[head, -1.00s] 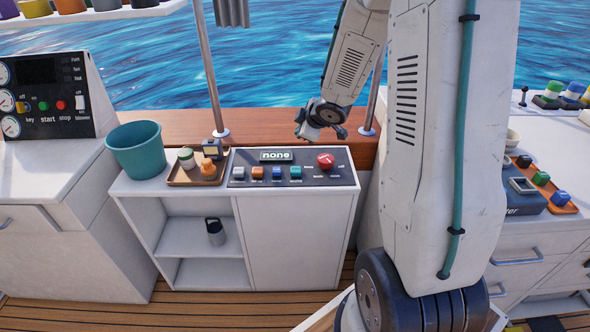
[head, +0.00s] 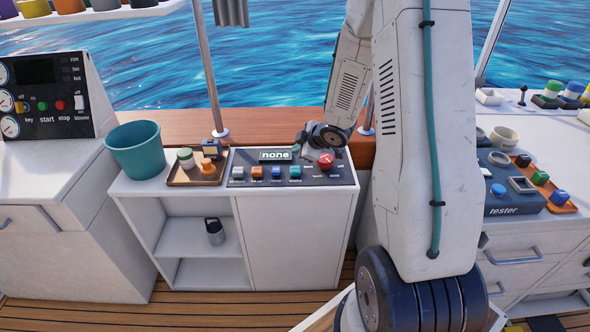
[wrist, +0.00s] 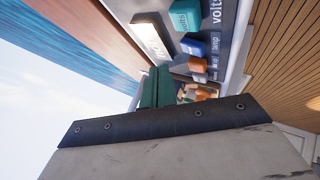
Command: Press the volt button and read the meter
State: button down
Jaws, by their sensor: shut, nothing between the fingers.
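The meter display (head: 275,155) sits on the dark control panel (head: 238,181) and reads "none". Below it is a row of buttons: white (head: 257,172), orange, blue and teal. The teal button (head: 295,171) has a "volts" label beside it in the wrist view (wrist: 185,16). A red knob (head: 326,160) is to its right. My gripper (head: 298,148) is above the panel's back edge, behind the teal button and right of the display. Its green fingers (wrist: 157,88) are shut and empty in the wrist view, apart from the teal button.
A tray (head: 174,180) with small jars stands left of the panel, beside a teal bucket (head: 135,150). A tester (head: 502,207) with buttons lies on the right counter. A metal pole (head: 208,70) rises behind the panel. The wooden ledge (head: 180,124) runs behind it.

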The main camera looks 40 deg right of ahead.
aim_at(294, 167)
jog(key=shift+f, duration=2.5)
jog(key=shift+f, duration=0.1)
jog(key=shift+f, duration=0.25)
jog(key=shift+f, duration=0.85)
dwell(0.9)
jog(key=shift+r, duration=1.25)
jog(key=shift+r, duration=2.5)
